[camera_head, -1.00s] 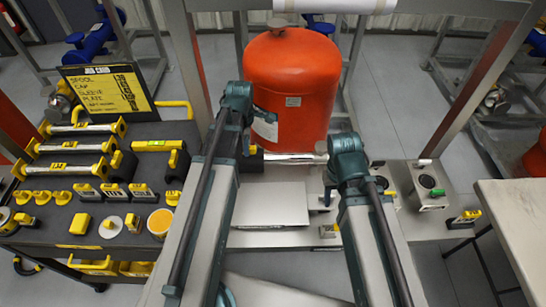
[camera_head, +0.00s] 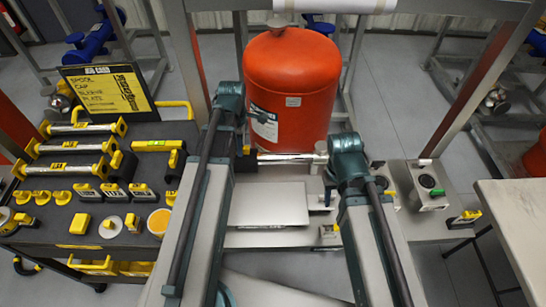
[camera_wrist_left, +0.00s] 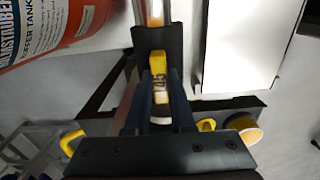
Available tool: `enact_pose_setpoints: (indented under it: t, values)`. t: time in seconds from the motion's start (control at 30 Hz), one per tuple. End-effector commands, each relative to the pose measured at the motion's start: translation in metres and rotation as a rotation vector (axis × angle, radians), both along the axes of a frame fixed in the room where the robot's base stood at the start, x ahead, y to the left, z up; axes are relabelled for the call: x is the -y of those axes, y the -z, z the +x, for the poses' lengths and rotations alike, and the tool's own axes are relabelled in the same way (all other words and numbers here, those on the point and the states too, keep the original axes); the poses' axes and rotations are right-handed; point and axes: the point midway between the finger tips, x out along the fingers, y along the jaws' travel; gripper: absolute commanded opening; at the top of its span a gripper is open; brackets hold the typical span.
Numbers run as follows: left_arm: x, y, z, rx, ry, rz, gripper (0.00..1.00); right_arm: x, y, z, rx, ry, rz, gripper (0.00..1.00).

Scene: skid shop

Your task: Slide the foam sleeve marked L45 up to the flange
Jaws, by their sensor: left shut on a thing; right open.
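A dark foam sleeve with a yellow tag (camera_wrist_left: 159,65) is between the fingers of my left gripper (camera_wrist_left: 160,88) in the left wrist view. The tag's print is too blurred to read surely. The sleeve (camera_head: 246,162) shows partly in the head view, at the left end of a shiny horizontal pipe (camera_head: 290,157). The pipe also enters the sleeve at the top of the left wrist view (camera_wrist_left: 153,12). My left gripper is shut on the sleeve. My right gripper (camera_head: 328,185) is open and mostly hidden behind its own wrist, near the pipe's right end. I cannot make out the flange clearly.
A red tank (camera_head: 292,90) stands just behind the pipe. A pale flat plate (camera_head: 268,205) lies in front of it. At left, a dark cart (camera_head: 60,215) holds several yellow-ended spools, caps and sleeves, with a sign (camera_head: 108,92). A control box (camera_head: 430,185) stands at right.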

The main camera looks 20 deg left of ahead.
Motion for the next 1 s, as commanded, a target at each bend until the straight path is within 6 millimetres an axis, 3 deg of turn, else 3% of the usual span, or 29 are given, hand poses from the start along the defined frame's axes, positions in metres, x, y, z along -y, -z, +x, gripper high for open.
enact_pose_setpoints:
  t: [1.0]
  values:
    - [-0.017,0.000,-0.005,0.000,0.000,0.000,0.00,0.000,0.000,0.000,0.000,0.000,0.000,0.47]
